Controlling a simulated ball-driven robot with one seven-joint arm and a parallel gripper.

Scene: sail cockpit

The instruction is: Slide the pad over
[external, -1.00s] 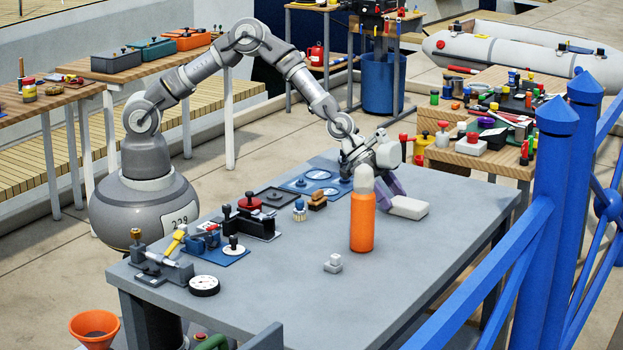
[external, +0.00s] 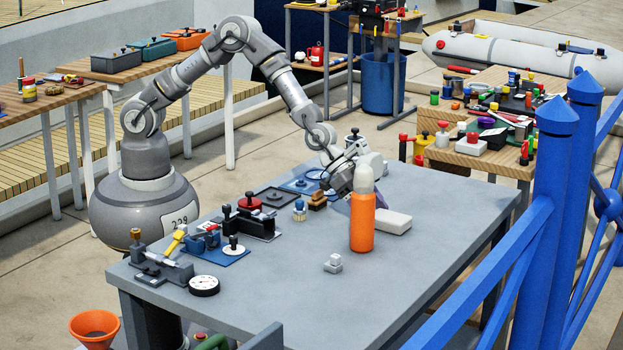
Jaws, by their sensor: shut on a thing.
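The pad (external: 394,222) is a pale, flat, rounded block low at the grey table top, just right of the orange bottle. The bottle hides its left end. My gripper (external: 352,205) reaches down behind the bottle at the pad's left end, and a bit of its purple finger shows there. It is shut on the pad, though the bottle hides the contact itself.
The orange bottle (external: 362,222) with a pale cap stands upright in front of my gripper. A brown-topped block (external: 317,200) and a small brush (external: 299,211) are at left. A small grey block (external: 333,263) is in front. The table's right front is clear.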

